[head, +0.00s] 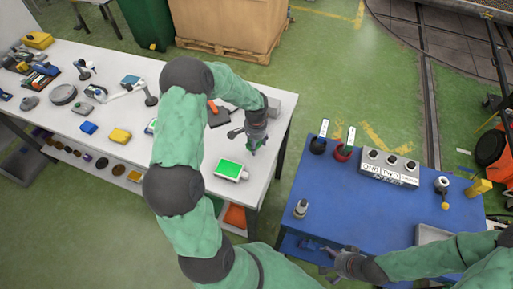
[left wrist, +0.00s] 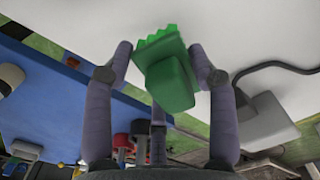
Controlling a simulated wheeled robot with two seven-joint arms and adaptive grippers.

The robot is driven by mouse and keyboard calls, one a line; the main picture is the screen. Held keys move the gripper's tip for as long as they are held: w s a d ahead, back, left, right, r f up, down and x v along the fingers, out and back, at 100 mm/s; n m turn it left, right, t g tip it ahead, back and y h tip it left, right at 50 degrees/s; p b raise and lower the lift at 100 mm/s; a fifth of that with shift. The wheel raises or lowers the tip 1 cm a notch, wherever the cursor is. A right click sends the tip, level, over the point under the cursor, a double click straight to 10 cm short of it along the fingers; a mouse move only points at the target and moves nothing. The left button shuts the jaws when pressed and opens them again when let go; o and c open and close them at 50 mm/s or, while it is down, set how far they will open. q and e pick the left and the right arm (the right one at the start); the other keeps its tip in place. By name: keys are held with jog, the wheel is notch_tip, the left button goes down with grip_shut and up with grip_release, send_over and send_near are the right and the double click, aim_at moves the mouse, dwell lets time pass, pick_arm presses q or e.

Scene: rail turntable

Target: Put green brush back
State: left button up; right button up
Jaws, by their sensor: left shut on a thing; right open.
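The green brush (left wrist: 170,75) is between the fingers of my left gripper (left wrist: 165,70) in the left wrist view, with its jagged edge pointing up in the picture. I cannot tell whether the brush touches the table. My right gripper (head: 338,262) is open and empty near the front left edge of the blue table (head: 340,205).
A grey control box (head: 390,168), black and red tagged items (head: 342,152) and a small cylinder (head: 300,209) stand on the blue table. A floor gap separates the tables.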

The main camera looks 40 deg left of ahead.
aim_at(257, 144)
pick_arm(q)
jog(key=shift+w+f, duration=0.2)
jog(key=shift+f, duration=1.6)
jog(key=shift+f+b, duration=0.1)
jog(key=shift+b, duration=0.2)
jog(key=o, duration=1.1)
